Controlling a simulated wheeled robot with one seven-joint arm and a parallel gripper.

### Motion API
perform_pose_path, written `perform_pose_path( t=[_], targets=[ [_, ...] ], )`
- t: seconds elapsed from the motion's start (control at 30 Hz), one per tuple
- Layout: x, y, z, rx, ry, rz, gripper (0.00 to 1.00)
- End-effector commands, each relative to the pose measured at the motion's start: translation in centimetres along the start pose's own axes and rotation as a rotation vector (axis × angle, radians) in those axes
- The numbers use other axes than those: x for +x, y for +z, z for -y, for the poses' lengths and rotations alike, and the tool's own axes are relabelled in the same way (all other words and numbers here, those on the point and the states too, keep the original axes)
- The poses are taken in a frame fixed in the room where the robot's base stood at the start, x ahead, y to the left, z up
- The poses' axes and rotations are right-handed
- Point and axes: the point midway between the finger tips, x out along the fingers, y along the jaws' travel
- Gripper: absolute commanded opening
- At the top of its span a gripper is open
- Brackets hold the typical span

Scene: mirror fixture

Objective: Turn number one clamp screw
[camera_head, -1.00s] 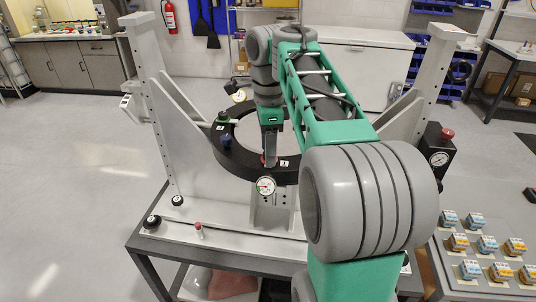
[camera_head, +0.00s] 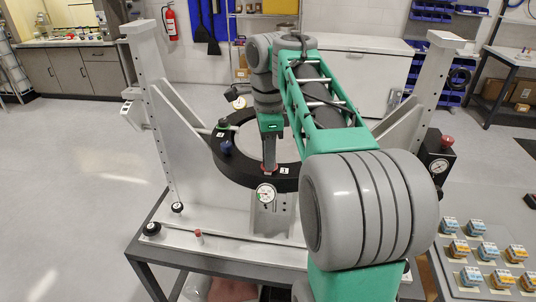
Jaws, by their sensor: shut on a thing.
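The mirror fixture's black ring (camera_head: 237,171) surrounds a pale round mirror (camera_head: 287,141). A number 1 label (camera_head: 286,170) is on the near part of the ring. The number one clamp screw (camera_head: 269,172), with a reddish head, is just left of that label and mostly covered by my fingers. My gripper (camera_head: 269,166) points down from above and is shut on this screw. A blue knob (camera_head: 226,148) and a green knob (camera_head: 223,124) stand on the ring's left part. A dial gauge (camera_head: 266,194) is in front of the ring below my gripper.
Grey uprights (camera_head: 146,105) flank the ring, the right one partly behind my arm. Another dial gauge (camera_head: 239,101) is at the back left. A small red-capped piece (camera_head: 198,236) stands on the front of the table. A panel of blue and orange parts (camera_head: 480,250) is at right.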

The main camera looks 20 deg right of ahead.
Motion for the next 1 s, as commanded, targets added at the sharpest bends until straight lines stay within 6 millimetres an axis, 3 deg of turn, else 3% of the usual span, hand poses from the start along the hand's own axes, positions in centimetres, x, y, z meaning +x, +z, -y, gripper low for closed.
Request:
perform_pose_path(
  t=[0.47, 1.0],
  targets=[
    [0.01, 0.02, -0.05, -0.153, 0.001, 0.000, 0.00],
    [0.05, 0.01, -0.14, -0.642, 0.002, 0.000, 0.00]
  ],
)
